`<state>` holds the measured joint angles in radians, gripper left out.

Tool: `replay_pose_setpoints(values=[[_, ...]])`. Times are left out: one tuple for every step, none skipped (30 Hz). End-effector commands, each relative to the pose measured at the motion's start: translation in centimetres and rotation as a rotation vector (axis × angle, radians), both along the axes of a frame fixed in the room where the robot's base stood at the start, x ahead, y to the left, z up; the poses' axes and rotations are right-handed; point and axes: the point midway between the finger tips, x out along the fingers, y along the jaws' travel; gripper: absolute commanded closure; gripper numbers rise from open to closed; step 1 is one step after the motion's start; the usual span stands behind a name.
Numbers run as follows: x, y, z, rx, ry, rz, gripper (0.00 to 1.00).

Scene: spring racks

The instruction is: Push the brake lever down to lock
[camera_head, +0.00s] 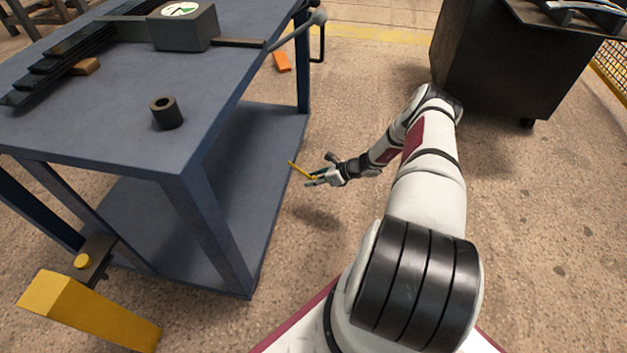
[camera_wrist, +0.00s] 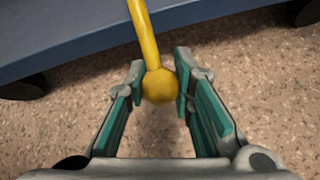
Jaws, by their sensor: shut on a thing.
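The brake lever is a thin yellow rod with a round knob (camera_wrist: 158,86) at its near end. In the wrist view its rod (camera_wrist: 146,38) runs up across the blue edge of the cart, and its far end is out of the picture. In the head view the lever (camera_head: 298,168) is a short yellow bar beside the lower shelf's right edge. My gripper (camera_head: 314,180) is at the lever's outer end, low beside the cart. In the wrist view my gripper's (camera_wrist: 160,78) green-padded fingers stand on either side of the knob and are shut on it.
The blue cart (camera_head: 228,128) stands left of my arm. Its top holds a dark cylinder (camera_head: 166,113) and a box with a dial (camera_head: 184,27). A yellow post (camera_head: 85,315) is at lower left. A dark bin (camera_head: 498,65) stands at upper right. The floor right of my arm is clear.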

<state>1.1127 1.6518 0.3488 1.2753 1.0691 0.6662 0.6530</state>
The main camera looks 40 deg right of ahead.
Motion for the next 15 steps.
replay_pose_setpoints(values=[[-0.4, -0.17, -0.27, -0.003, 0.007, -0.002, 1.0], [-0.4, -0.17, -0.27, -0.002, 0.007, -0.002, 1.0], [-0.4, -0.17, -0.27, -0.002, 0.007, -0.002, 1.0], [-0.41, -0.18, -0.28, -0.002, 0.007, -0.002, 1.0], [-0.41, -0.19, -0.28, -0.002, 0.007, -0.002, 1.0], [-0.41, -0.19, -0.29, -0.002, 0.007, -0.002, 1.0], [-0.41, -0.19, -0.29, -0.003, 0.008, -0.002, 0.75], [-0.4, -0.17, -0.28, -0.003, 0.008, -0.002, 0.69], [-0.37, -0.16, -0.27, -0.002, 0.007, -0.002, 0.59], [-0.35, -0.14, -0.24, -0.002, 0.007, -0.002, 0.56], [-0.31, -0.13, -0.22, -0.002, 0.006, -0.002, 0.56], [-0.27, -0.12, -0.19, -0.002, 0.005, -0.002, 0.56], [-0.25, -0.11, -0.17, -0.001, 0.005, -0.001, 0.56], [-0.23, -0.1, -0.16, -0.001, 0.005, -0.001, 0.56], [-0.2, -0.09, -0.14, -0.001, 0.004, -0.001, 0.56]])
